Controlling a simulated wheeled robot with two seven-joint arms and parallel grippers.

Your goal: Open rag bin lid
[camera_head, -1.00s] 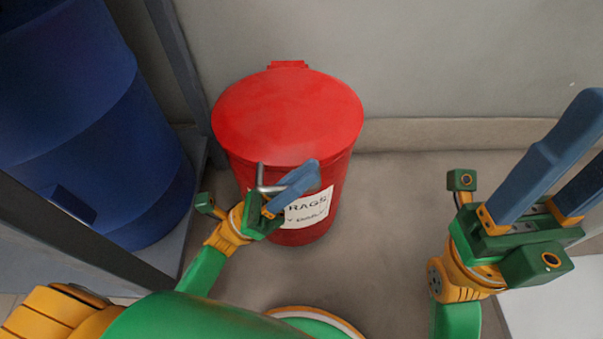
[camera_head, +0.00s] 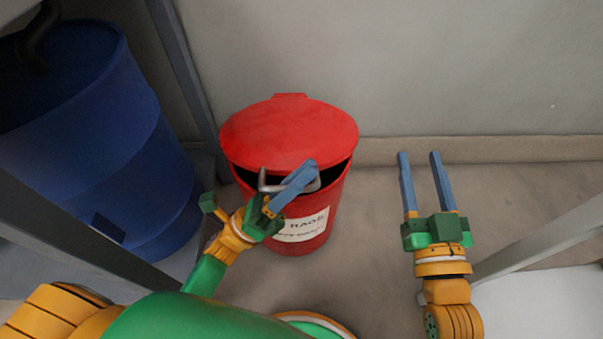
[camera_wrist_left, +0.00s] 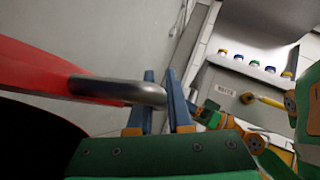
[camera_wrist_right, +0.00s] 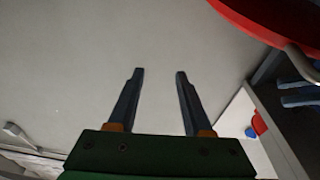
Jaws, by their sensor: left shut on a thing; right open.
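The red rag bin (camera_head: 325,200) with its white "RAGS" label stands on the floor by the wall. Its red lid (camera_head: 290,130) is tilted up at the front, and a dark gap shows under it. My left gripper (camera_head: 302,175) is shut on the grey metal handle (camera_head: 265,180) at the lid's front edge. In the left wrist view the handle (camera_wrist_left: 120,90) passes to the blue fingers (camera_wrist_left: 160,100), beside the red lid (camera_wrist_left: 50,70) and the dark opening. My right gripper (camera_head: 425,165) is open and empty, right of the bin; its spread fingers show in the right wrist view (camera_wrist_right: 158,85).
The wall is close behind the bin. Floor between the bin and my right gripper is clear. A white surface (camera_head: 550,300) lies at lower right.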

